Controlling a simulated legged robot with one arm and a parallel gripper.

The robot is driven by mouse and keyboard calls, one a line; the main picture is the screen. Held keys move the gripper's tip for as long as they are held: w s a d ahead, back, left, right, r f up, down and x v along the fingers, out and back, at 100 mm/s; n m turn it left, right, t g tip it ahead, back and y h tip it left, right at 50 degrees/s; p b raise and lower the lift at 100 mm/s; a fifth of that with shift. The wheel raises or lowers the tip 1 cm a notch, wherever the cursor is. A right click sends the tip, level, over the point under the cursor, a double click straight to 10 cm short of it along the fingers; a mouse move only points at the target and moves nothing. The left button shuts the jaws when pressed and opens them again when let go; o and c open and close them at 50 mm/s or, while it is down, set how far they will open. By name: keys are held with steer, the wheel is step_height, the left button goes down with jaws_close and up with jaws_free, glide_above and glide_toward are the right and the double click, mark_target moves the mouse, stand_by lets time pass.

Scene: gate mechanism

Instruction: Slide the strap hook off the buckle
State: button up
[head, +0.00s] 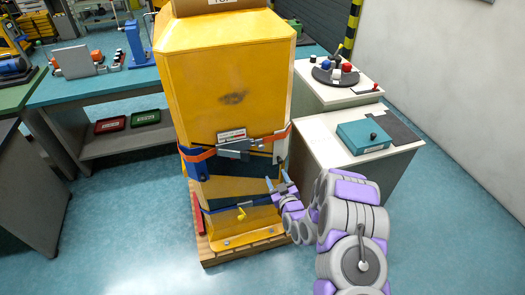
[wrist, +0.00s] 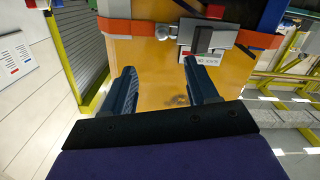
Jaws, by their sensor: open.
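An orange strap (head: 202,156) runs around a tall yellow cabinet (head: 225,85). A grey metal buckle (head: 238,147) sits on the strap at the cabinet's front; it also shows in the wrist view (wrist: 207,38). A small silver piece with a rounded end (wrist: 165,32), which looks like the strap hook, joins the strap beside the buckle. My gripper (head: 277,181) is below and to the right of the buckle in the head view. In the wrist view, my gripper (wrist: 160,68) has its two dark blue fingers wide apart with nothing between them. The fingers appear apart from the hook.
A lower blue strap (head: 238,203) with a yellow handle circles the cabinet, which stands on a wooden pallet (head: 240,251). A white stand with a teal box (head: 363,137) is to the right. A teal workbench (head: 95,86) stands behind left. The floor at front left is clear.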

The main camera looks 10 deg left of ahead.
steer(key=b, duration=0.2)
glide_toward(262, 149)
steer(key=x, duration=0.9)
steer(key=shift+f, duration=0.1)
stand_by(0.3)
steer(key=shift+c, duration=0.2)
steer(key=shift+y, duration=0.3)
jaws_close()
